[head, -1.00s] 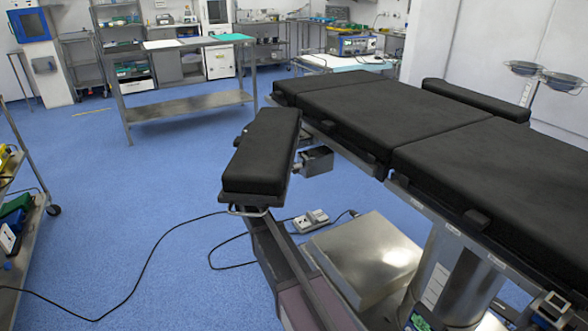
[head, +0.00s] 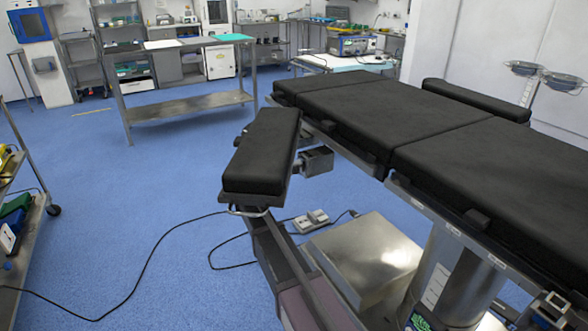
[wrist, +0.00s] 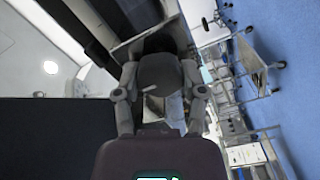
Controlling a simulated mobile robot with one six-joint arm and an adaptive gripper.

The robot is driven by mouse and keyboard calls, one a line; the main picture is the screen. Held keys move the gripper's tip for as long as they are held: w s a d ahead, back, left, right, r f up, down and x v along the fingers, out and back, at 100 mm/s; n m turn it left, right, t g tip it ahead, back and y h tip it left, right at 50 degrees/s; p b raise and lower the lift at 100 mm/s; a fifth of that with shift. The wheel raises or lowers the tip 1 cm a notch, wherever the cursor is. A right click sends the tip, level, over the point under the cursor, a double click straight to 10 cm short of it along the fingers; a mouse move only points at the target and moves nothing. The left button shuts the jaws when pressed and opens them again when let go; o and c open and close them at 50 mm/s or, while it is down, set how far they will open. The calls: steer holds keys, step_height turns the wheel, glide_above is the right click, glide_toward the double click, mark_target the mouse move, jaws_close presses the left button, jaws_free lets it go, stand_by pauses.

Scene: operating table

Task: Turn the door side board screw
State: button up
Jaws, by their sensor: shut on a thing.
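The door side board (head: 262,150) is a black padded arm board beside the operating table (head: 350,105), in the middle of the head view. In the wrist view, a dark round knob (wrist: 160,74), which looks like the board screw, sits between the two fingers of my gripper (wrist: 159,88). The fingers are closed on its sides.
A steel box base (head: 365,255) stands under the table. A black cable (head: 150,255) lies on the blue floor at the left. A cart (head: 30,215) stands at the left edge and a steel workbench (head: 190,102) behind.

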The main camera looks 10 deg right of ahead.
steer(key=o, duration=1.2)
steer(key=shift+d, duration=0.1)
steer(key=shift+c, duration=0.2)
steer(key=shift+a, duration=0.2)
steer(key=v, duration=1.1)
steer(key=shift+a, duration=0.35)
steer(key=shift+s, duration=0.15)
